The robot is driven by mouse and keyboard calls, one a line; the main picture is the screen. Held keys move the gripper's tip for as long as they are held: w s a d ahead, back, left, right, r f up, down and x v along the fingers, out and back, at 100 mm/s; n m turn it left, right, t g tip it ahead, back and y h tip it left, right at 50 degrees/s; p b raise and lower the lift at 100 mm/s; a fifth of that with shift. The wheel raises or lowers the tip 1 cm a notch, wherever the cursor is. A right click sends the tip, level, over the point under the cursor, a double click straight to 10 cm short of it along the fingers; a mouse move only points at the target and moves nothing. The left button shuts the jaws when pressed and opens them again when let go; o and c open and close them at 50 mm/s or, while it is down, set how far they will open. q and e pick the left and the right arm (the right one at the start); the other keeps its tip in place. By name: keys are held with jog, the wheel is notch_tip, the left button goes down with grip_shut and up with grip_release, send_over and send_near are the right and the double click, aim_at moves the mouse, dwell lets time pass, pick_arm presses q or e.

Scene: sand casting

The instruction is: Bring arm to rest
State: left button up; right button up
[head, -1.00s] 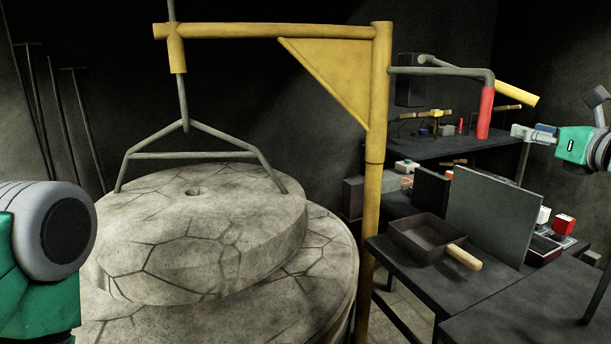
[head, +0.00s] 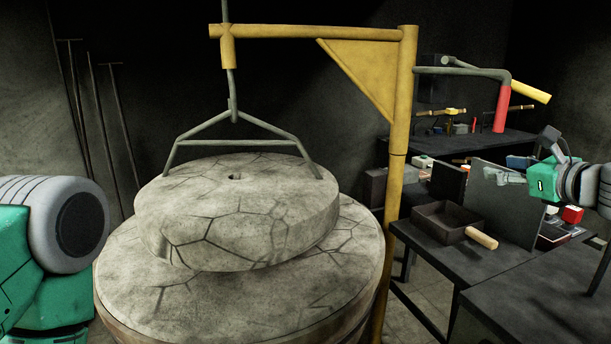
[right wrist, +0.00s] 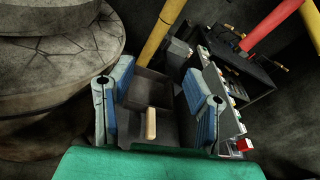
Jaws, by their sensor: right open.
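My right gripper (head: 512,172) is at the right of the head view, above the dark bench and in front of an upright grey panel. It is open and empty. In the right wrist view its two blue-padded fingers (right wrist: 165,92) stand apart, with the dark pan and its wooden handle showing between and beyond them. At the left of the head view, my left arm shows as a green link with a grey rounded joint. My left gripper is outside the picture.
A stone lid (head: 235,215) hangs from a yellow crane (head: 402,130) over a round stone base (head: 330,290). A dark pan (head: 447,222) with a wooden handle sits on the bench by a grey panel (head: 500,210). Dark rods (head: 98,120) lean left.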

jog(key=s+a+f+n+g, duration=0.3)
jog(key=a+f+n, duration=0.3)
jog(key=f, duration=0.4)
jog(key=s+a+f+n+g, duration=0.2)
jog(key=s+a+f+n, duration=0.1)
jog(key=a+f, duration=0.55)
jog(key=s+a+f+n+g, duration=0.25)
jog(key=s+f+n, duration=0.35)
jog(key=f, duration=0.5)
jog(key=s+d+f+n+g+h, duration=0.1)
jog(key=s+f+n, duration=0.4)
jog(key=s, duration=0.5)
jog(key=s+d+f+n+g+h, duration=0.1)
jog(key=s+f+n+g, duration=0.3)
jog(key=s, duration=0.6)
jog(key=s+d+f+n+g+h, duration=0.1)
jog(key=s+f+n+g, duration=0.1)
jog(key=s+f+n, duration=0.4)
jog(key=shift+s+f+n+h, duration=0.4)
jog(key=shift+s, duration=1.5)
jog(key=shift+d+f+g, duration=0.1)
jog(key=shift+d+g, duration=0.15)
jog(key=shift+d, duration=0.05)
